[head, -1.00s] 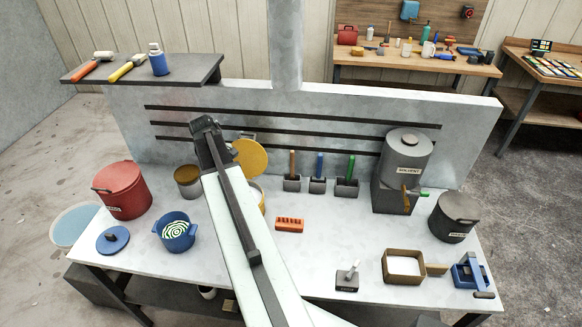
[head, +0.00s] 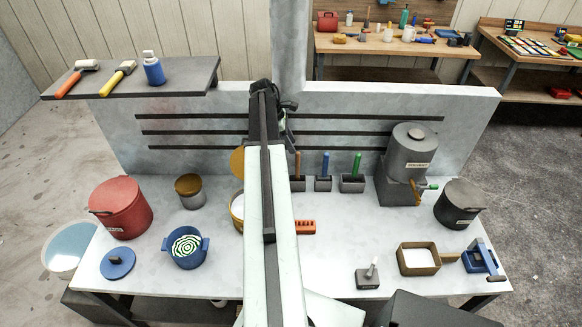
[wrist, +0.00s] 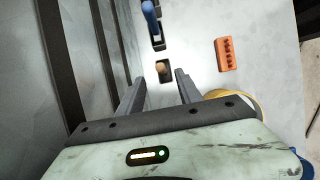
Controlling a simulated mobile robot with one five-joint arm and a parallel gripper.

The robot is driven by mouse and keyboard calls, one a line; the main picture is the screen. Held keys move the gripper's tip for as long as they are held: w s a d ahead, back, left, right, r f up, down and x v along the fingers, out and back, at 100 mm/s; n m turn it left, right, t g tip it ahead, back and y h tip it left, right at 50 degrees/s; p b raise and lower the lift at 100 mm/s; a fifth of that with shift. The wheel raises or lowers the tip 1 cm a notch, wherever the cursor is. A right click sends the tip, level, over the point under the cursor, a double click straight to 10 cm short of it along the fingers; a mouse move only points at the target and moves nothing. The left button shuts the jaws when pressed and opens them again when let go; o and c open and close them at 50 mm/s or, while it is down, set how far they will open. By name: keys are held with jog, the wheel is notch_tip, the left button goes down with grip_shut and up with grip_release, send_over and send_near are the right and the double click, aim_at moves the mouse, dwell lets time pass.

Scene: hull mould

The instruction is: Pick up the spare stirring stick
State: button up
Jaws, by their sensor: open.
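Three upright sticks stand in small dark holders along the back of the bench: a brown stick (head: 297,163), a blue stick (head: 325,164) and a green stick (head: 357,163). I cannot tell by a label which is the spare one. In the wrist view, the end of the brown stick (wrist: 163,67) shows between my open, empty fingers, slightly beyond the tips, in its dark holder (wrist: 165,75). The blue stick (wrist: 150,20) is farther off. My gripper (wrist: 160,77) does not touch the brown stick as far as I can see. In the head view my arm hides part of its surroundings.
An orange slotted block (head: 305,227) lies in front of the holders. A grey solvent dispenser (head: 408,165) and dark pot (head: 460,204) stand right. A yellow-rimmed tin (head: 237,205), red pot (head: 120,207) and blue pot (head: 186,250) stand left. A slotted grey panel (head: 200,120) rises behind.

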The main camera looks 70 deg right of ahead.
jog(key=b, duration=0.8)
send_over(297, 171)
notch_tip(297, 171, down, 8)
jog(key=shift+d+r+p, duration=0.3)
jog(key=shift+d+r, duration=0.05)
jog(key=shift+d, duration=0.1)
grip_shut()
